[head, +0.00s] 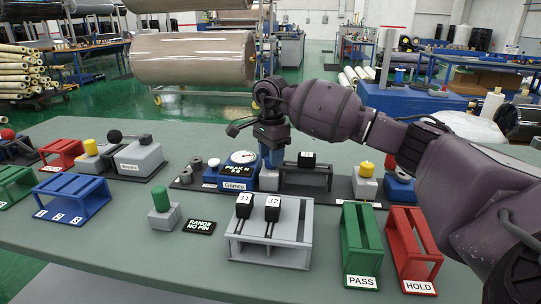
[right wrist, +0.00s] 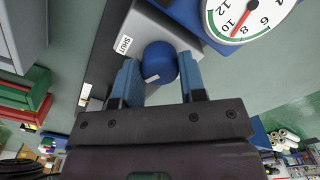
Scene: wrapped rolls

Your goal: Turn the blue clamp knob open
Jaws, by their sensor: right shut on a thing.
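The blue clamp knob (right wrist: 160,62) is round and sits on a grey clamp block (right wrist: 152,25) with a white label reading SHUT. My right gripper (right wrist: 158,82) has its two blue fingers on either side of the knob and is shut on it. In the head view, my right gripper (head: 270,160) points down at the grey block (head: 268,181), beside a blue gauge unit (head: 239,172) with a white dial. The fingers hide the knob there. My left gripper is not in view.
Grey stand (head: 271,240) with tags 31 and 32 is in front. Green PASS rack (head: 362,240) and red HOLD rack (head: 413,245) stand right. A yellow-topped block (head: 365,182) is beyond them. A green knob block (head: 163,212) and blue rack (head: 72,199) are left.

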